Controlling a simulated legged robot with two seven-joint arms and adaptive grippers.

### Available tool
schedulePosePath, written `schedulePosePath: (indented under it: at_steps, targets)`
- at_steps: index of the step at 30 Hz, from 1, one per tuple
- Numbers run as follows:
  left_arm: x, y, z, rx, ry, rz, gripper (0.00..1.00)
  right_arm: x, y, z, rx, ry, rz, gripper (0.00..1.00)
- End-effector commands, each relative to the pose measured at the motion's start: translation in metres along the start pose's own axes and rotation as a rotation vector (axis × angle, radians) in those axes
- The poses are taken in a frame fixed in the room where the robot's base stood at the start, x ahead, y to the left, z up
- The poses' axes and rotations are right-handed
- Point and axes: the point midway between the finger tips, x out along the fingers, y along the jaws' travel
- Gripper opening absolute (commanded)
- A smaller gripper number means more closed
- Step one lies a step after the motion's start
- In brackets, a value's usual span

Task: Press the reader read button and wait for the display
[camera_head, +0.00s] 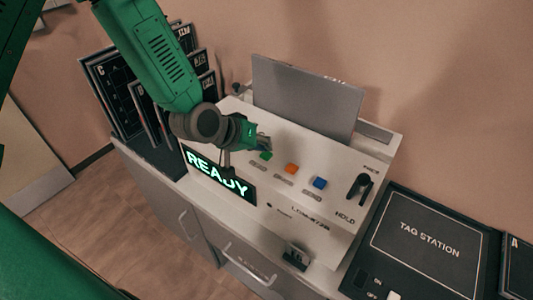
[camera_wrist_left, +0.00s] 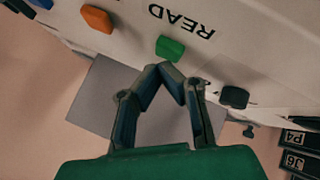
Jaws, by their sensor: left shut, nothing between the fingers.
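The reader (camera_head: 330,200) is a white sloped console. Its dark display (camera_head: 217,174) shows READY in glowing green letters, partly covered by my left gripper. A green button (camera_head: 266,155) sits on the panel; in the left wrist view the green button (camera_wrist_left: 170,47) has the label READ beside it. My left gripper (camera_head: 262,143) is shut and empty, with its fingertips close to the green button. The tips (camera_wrist_left: 161,68) also show just short of the button in the left wrist view; I cannot tell whether they touch it. My right gripper is not in view.
An orange button (camera_head: 291,168) and a blue button (camera_head: 320,183) stand right of the green one. A black lever (camera_head: 358,187) is near HOLD. A grey plate (camera_head: 305,95) rises behind. The black TAG STATION board (camera_head: 428,240) lies right; dark panels (camera_head: 115,95) stand left.

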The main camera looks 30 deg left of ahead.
Motion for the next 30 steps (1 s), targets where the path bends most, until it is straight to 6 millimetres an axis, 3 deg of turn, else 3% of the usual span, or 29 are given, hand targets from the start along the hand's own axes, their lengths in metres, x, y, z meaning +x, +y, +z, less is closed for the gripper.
schedulePosePath:
  at_steps: [30]
  targets:
    - [0.006,-0.0052,0.0045,0.0,0.0,0.0,0.0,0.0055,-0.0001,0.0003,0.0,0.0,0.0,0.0]
